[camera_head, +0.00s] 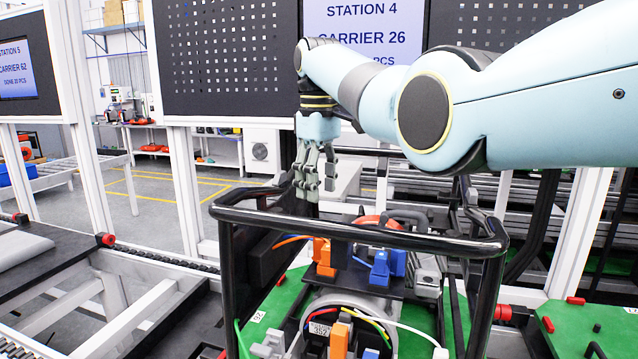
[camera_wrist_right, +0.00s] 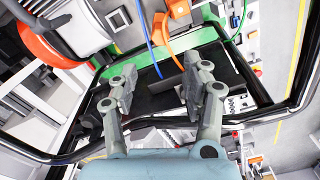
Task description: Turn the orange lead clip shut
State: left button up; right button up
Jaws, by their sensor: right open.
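An orange lead clip (camera_head: 323,260) sits on the black plate of the carrier, with an orange lead running off to its left. In the right wrist view the orange clip (camera_wrist_right: 178,9) is at the top edge, partly cut off; whether it is shut cannot be told. My right gripper (camera_head: 316,188) hangs fingers-down above and behind the black tube frame, apart from the clip. In the right wrist view the right gripper (camera_wrist_right: 156,96) is open, with nothing between its fingers. My left gripper is not in view.
A blue clip (camera_head: 384,268) stands just right of the orange one. A black tube frame (camera_head: 350,232) surrounds the carrier. Another orange part (camera_head: 339,341) and coloured wires lie lower in front. A red-orange round part (camera_wrist_right: 44,38) shows at the wrist view's upper left.

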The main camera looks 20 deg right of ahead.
jog(key=m+b, duration=0.1)
jog(key=m, duration=0.3)
jog(key=m+b, duration=0.1)
jog(key=m, duration=0.3)
jog(key=m+b, duration=0.1)
jog(key=m, duration=0.3)
jog(key=shift+s+f, duration=0.25)
jog(key=shift+f, duration=0.35)
notch_tip(320, 180, down, 9)
jog(key=shift+r+p, duration=0.2)
jog(key=shift+p, duration=0.6)
jog(key=shift+f, duration=0.6)
